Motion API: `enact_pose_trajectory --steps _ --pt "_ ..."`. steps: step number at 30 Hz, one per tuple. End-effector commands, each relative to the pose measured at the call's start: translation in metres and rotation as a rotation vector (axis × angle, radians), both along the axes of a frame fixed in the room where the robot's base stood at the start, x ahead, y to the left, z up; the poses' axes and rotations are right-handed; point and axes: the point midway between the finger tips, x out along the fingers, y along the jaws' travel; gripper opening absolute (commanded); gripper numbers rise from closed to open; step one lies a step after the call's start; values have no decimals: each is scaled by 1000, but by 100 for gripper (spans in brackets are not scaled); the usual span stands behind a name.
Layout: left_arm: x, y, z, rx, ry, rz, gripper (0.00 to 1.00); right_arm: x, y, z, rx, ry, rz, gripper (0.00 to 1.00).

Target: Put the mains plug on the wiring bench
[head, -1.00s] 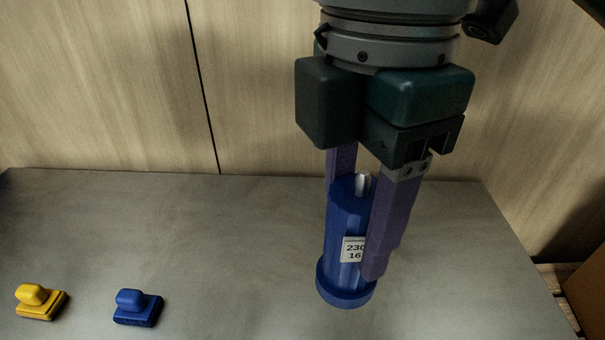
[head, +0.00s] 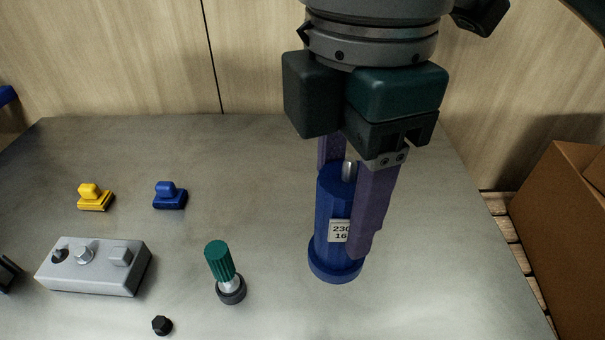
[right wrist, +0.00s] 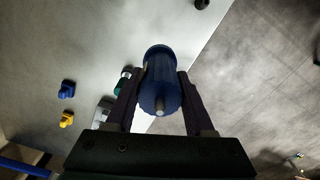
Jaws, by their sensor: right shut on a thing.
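The mains plug is a blue ribbed cylinder (head: 325,205) with a wide round flange at the bottom and a white label reading 230 and 16. My right gripper (head: 352,212) points down and is shut on it, one purple finger on each side. The right wrist view shows the plug (right wrist: 160,85) end-on between the fingers, a metal pin facing the camera. The wiring bench is the grey top (head: 270,150). The plug is upright over its right part; I cannot tell whether its flange touches the surface. My left gripper is not in view.
On the bench are a yellow block (head: 95,199), a blue block (head: 170,197), a grey control box (head: 95,268), a green-handled tool (head: 220,262) and a small black knob (head: 162,325). A cardboard box (head: 560,240) stands beyond the right edge. A wooden wall is behind.

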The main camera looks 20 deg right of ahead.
Motion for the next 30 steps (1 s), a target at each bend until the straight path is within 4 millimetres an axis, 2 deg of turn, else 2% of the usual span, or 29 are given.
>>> enact_pose_trajectory --steps 1,6,12,19,24,30 --pt "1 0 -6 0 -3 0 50 -2 0 -19 -2 7 -2 0" --pt "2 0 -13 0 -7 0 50 -2 -1 -70 -4 7 0 0" --pt "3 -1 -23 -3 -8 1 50 -1 -1 -120 -2 3 1 0" --pt "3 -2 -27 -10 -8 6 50 -1 0 -142 -1 1 2 0" --pt "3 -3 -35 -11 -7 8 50 -1 0 -169 -2 3 0 0" --pt "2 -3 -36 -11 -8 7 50 0 0 -176 0 -1 3 0"
